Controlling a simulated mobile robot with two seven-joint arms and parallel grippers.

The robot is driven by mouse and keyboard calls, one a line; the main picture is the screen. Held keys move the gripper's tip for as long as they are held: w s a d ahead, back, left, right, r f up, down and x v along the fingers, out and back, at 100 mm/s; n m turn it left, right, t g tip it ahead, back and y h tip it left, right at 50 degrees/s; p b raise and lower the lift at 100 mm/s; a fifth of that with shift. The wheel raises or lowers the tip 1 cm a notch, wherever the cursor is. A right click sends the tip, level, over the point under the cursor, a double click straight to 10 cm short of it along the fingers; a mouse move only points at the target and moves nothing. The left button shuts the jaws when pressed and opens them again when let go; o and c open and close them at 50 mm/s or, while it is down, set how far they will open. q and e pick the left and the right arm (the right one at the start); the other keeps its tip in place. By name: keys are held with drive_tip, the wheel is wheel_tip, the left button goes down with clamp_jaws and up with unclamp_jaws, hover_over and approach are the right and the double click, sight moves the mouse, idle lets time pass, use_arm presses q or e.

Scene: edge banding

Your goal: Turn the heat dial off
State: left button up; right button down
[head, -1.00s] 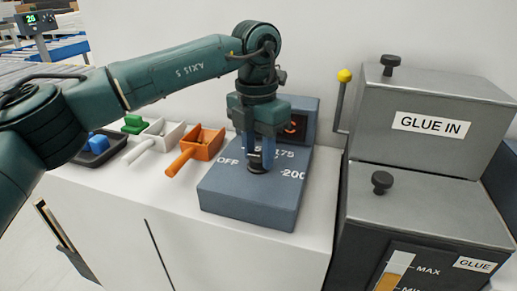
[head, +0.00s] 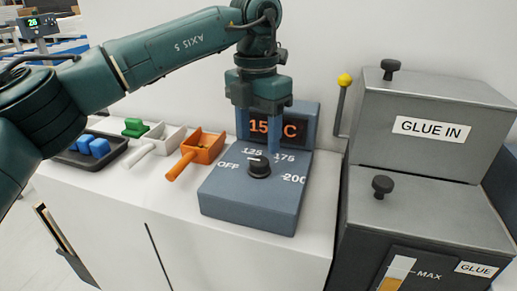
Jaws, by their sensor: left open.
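The heat dial (head: 259,168) is a black round knob on a blue-grey control box (head: 248,205). OFF, 125, 175 and 200 are printed around it. A small white mark shows on the knob's far side, near 125; its exact setting is hard to read. The display (head: 291,127) behind the dial shows orange characters starting with 15 and ending in C, partly hidden by a finger. My left gripper (head: 259,146) is open and empty above and just behind the dial, its blue fingers apart from the knob. My right gripper is out of view.
Left of the box lie an orange scoop (head: 203,147), a white scoop (head: 158,141), a green piece (head: 137,127) and a dark tray (head: 72,160) with blue blocks. A grey glue machine (head: 430,135) with a yellow-knobbed lever (head: 343,100) stands on the right.

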sight(257, 159)
use_arm(q)
wheel_tip(257, 159, up, 8)
drive_tip(key=shift+r+p, duration=0.25)
drive_tip(key=shift+p, duration=0.15)
drive_tip(key=shift+a, duration=0.1)
